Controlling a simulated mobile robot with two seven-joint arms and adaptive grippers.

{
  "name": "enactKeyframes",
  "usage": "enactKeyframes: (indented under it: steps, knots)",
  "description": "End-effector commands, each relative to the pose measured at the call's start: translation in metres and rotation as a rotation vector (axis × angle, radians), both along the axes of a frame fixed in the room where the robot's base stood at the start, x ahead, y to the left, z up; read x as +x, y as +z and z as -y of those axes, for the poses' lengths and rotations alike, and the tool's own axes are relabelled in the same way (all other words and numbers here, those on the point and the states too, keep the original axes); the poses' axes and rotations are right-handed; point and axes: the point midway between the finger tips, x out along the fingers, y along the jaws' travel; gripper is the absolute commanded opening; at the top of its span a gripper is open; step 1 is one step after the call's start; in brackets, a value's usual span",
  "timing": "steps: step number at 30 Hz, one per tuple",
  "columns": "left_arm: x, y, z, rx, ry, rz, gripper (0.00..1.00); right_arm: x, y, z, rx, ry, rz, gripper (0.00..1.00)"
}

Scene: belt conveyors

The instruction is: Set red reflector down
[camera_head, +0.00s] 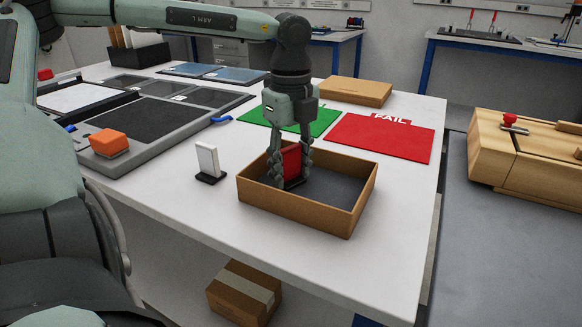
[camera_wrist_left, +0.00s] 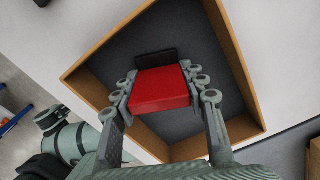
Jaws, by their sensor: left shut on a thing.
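The red reflector (camera_head: 291,161) is upright on its black base, held between the fingers of my left gripper (camera_head: 289,168). It is inside the open brown box (camera_head: 298,209), toward the box's left side in the head view. In the left wrist view the red reflector (camera_wrist_left: 160,89) sits between both fingers of my left gripper (camera_wrist_left: 163,92), with the dark box floor around it. I cannot tell whether its base touches the floor. My right gripper is not in view.
A white reflector (camera_head: 208,160) on a black base stands left of the box. An orange block (camera_head: 109,142) rests on a grey fixture farther left. Behind the box lie a green mat (camera_head: 322,122) and a red FAIL mat (camera_head: 381,138). A closed carton (camera_head: 355,91) is at the back.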

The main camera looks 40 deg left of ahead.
Motion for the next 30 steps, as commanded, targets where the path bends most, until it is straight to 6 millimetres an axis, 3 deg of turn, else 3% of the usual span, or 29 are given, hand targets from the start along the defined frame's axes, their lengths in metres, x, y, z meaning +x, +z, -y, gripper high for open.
enactKeyframes:
  steps: [2,3,8,17,21,30]
  knots:
    - [0.000,-0.001,0.000,0.000,0.000,0.001,0.14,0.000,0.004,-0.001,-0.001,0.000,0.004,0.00]
    - [0.000,-0.001,0.000,0.000,0.000,0.000,0.43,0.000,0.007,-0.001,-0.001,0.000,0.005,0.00]
    - [0.000,-0.001,0.000,0.000,0.000,0.000,0.63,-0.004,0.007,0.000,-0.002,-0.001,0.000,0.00]
    - [0.000,0.000,0.000,0.000,0.000,0.000,0.63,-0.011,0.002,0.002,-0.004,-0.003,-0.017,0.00]
    - [0.000,0.006,0.000,0.000,0.000,0.001,0.63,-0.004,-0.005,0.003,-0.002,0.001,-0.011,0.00]
    - [0.001,0.070,0.000,0.002,0.002,0.006,0.63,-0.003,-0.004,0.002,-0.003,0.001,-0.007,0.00]
